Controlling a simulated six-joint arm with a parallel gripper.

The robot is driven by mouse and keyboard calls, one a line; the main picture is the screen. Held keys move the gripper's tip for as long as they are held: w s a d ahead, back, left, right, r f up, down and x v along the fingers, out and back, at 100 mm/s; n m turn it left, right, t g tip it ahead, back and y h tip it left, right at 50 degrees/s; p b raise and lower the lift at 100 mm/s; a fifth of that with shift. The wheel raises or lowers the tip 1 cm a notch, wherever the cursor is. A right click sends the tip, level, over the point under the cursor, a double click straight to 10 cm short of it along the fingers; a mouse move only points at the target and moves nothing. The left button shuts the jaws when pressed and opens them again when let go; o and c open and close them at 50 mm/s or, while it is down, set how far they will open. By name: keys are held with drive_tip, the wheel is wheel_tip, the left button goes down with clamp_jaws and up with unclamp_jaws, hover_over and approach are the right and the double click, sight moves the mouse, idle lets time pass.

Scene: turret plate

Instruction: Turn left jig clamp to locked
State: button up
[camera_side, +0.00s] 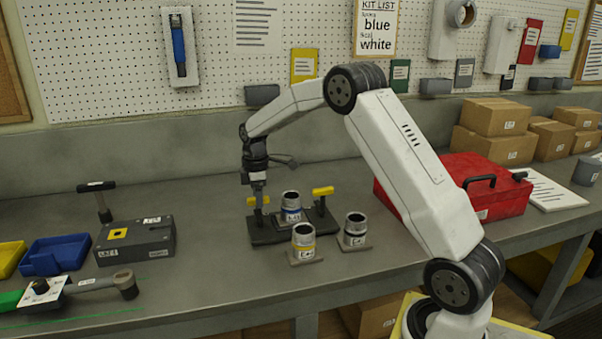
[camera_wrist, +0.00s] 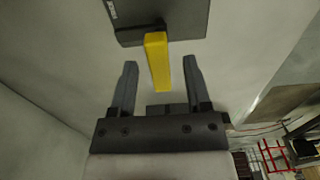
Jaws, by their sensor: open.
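The dark jig plate (camera_side: 262,237) stands on the bench and shows in the wrist view (camera_wrist: 185,22). Its left clamp has a yellow handle (camera_side: 251,201), partly hidden by my gripper (camera_side: 259,203) in the side view. In the wrist view my gripper (camera_wrist: 160,64) is open, with one finger on each side of the yellow handle (camera_wrist: 157,65). Gaps show on both sides; its depth relative to the fingertips is unclear. The right clamp's yellow handle (camera_side: 322,191) is on a post at the plate's right. A blue-banded cylinder (camera_side: 291,207) sits between the clamps.
A dark grey box (camera_side: 135,241) is to the left, a red toolbox (camera_side: 490,185) to the right. Bare bench lies between the grey box and jig.

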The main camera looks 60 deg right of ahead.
clamp_jaws()
drive_tip(key=shift+m, duration=0.4)
drive_tip(key=m, duration=0.8)
drive_tip(key=shift+m, duration=0.3)
drive_tip(key=m, duration=0.4)
drive_tip(key=shift+m, duration=0.3)
drive_tip(key=m, duration=0.4)
